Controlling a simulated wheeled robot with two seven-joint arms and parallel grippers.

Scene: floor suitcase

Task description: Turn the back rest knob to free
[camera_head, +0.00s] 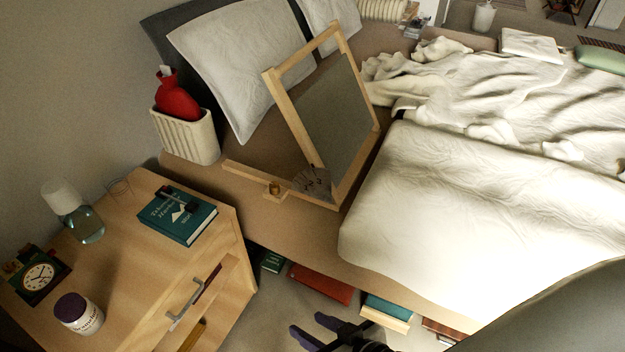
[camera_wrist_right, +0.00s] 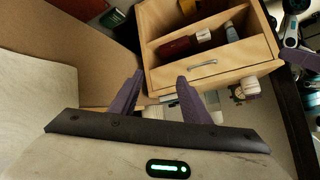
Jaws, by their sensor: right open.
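The back rest (camera_head: 281,98) is a wooden frame with a grey panel, standing tilted on the bed base. A brass-coloured knob (camera_head: 275,187) sits on a small wooden block at its lower left side. A grey label plate (camera_head: 317,186) with dark markings is beside the knob; I cannot read it. My right gripper (camera_head: 314,329) is open and empty, low at the bottom edge, well below and apart from the knob. Its two purple fingers (camera_wrist_right: 158,80) show apart in the right wrist view. Purple parts at that view's right edge look like my left gripper (camera_wrist_right: 296,85); its jaws are unclear.
A wooden nightstand (camera_head: 215,220) with an open drawer (camera_wrist_right: 205,70) stands at left, carrying a teal book (camera_head: 178,214), bottle, clock and jar. A ribbed holder (camera_head: 186,138) with a red hot-water bottle (camera_head: 176,99) is behind. Books lie under the bed edge. White bedding (camera_head: 470,210) fills the right.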

